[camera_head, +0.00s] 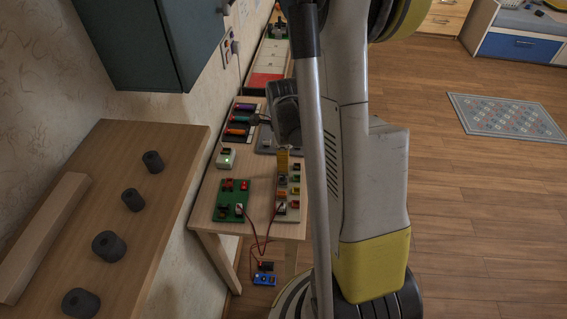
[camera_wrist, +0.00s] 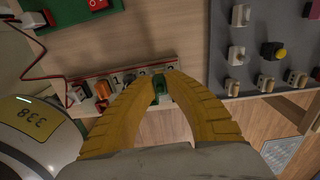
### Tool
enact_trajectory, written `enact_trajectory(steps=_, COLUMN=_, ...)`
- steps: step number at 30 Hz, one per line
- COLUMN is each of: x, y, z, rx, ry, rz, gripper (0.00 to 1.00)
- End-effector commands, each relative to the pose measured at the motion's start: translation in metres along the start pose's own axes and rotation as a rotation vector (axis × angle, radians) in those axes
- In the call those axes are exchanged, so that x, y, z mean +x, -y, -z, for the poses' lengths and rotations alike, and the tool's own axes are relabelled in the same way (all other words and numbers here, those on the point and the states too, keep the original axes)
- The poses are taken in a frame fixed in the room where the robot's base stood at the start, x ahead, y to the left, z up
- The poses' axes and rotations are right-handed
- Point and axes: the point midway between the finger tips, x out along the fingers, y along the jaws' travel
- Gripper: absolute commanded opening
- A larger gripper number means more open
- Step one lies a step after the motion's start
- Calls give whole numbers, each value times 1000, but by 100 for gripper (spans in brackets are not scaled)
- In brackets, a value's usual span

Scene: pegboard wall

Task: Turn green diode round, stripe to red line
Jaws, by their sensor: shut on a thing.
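In the wrist view, the two yellow fingers of my gripper (camera_wrist: 160,82) are closed on the small green diode (camera_wrist: 161,92) at the edge of a pale strip board (camera_wrist: 92,76). The fingers cover much of the diode. In the head view, a yellow finger of my gripper (camera_head: 283,160) shows above the far end of the strip board (camera_head: 282,216). The diode is hidden there.
A green board (camera_head: 231,211) with red parts stands left of the strip board, with red wires running down to a blue module (camera_head: 264,279). A grey panel (camera_wrist: 215,70) with knobs and plugs lies close on the right in the wrist view.

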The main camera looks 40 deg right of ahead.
Motion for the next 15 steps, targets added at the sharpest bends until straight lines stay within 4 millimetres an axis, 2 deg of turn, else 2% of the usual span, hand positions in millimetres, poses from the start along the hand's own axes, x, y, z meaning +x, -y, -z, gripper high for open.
enact_trajectory(steps=15, x=14, y=0, z=0, rx=0, ry=0, rz=0, gripper=0)
